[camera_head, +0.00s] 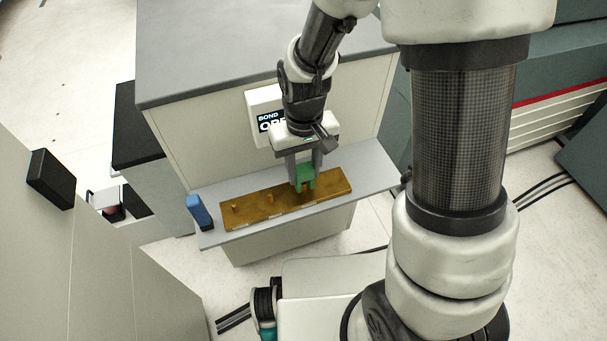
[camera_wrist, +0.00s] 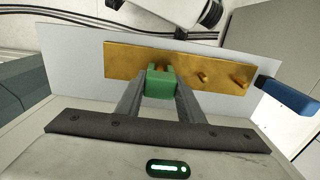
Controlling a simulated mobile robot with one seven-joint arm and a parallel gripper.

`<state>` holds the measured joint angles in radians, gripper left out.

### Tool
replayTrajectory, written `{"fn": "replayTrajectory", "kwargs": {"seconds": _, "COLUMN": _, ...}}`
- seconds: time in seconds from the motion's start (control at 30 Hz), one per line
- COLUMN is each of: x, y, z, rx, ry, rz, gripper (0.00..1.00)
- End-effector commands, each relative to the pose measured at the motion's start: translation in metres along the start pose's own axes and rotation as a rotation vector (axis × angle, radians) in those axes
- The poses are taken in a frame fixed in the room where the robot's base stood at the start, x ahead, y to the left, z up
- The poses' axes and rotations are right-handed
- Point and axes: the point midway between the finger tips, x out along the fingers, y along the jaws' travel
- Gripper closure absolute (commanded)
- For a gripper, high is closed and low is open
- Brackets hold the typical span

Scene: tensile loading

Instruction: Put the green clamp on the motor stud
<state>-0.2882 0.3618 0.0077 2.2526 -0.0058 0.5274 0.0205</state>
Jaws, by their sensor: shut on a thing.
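A green clamp (camera_head: 305,174) is held between the two fingers of my gripper (camera_head: 304,168). The wrist view also shows the green clamp (camera_wrist: 160,85) between the fingertips. The clamp is over the right part of a brass-coloured bar (camera_head: 335,186) with copper studs. The left stud (camera_head: 235,208) and the middle stud (camera_head: 269,198) stand bare. A third stud (camera_wrist: 160,67) shows just beyond the clamp in the wrist view, partly hidden by it. I cannot tell whether the clamp touches or surrounds this stud. No readable label marks which stud is the motor stud.
The bar lies on a grey shelf (camera_head: 375,172). A blue object (camera_head: 199,212) stands at the shelf's left end. Behind is a cabinet (camera_head: 200,135) with a display panel (camera_head: 264,108) partly hidden by my arm. The shelf's right end is clear.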

Motion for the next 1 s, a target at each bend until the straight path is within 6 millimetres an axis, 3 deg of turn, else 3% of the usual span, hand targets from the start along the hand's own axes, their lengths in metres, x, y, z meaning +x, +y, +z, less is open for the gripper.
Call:
{"fn": "replayTrajectory", "kwargs": {"seconds": 0.1, "x": 0.016, "y": 0.0, "z": 0.0, "rx": 0.0, "ry": -0.001, "rz": 0.0, "gripper": 0.89}}
{"fn": "replayTrajectory", "kwargs": {"seconds": 0.47, "x": 0.02, "y": 0.0, "z": 0.0, "rx": 0.0, "ry": 0.0, "rz": 0.0, "gripper": 0.89}}
{"fn": "replayTrajectory", "kwargs": {"seconds": 0.5, "x": 0.019, "y": 0.0, "z": 0.0, "rx": 0.0, "ry": 0.0, "rz": 0.0, "gripper": 0.61}}
{"fn": "replayTrajectory", "kwargs": {"seconds": 0.6, "x": 0.018, "y": 0.0, "z": 0.0, "rx": 0.0, "ry": 0.0, "rz": 0.0, "gripper": 0.47}}
{"fn": "replayTrajectory", "kwargs": {"seconds": 0.87, "x": 0.018, "y": 0.0, "z": 0.0, "rx": 0.0, "ry": 0.0, "rz": 0.0, "gripper": 0.47}}
{"fn": "replayTrajectory", "kwargs": {"seconds": 1.0, "x": 0.008, "y": 0.0, "z": -0.001, "rx": 0.0, "ry": 0.002, "rz": 0.0, "gripper": 0.47}}
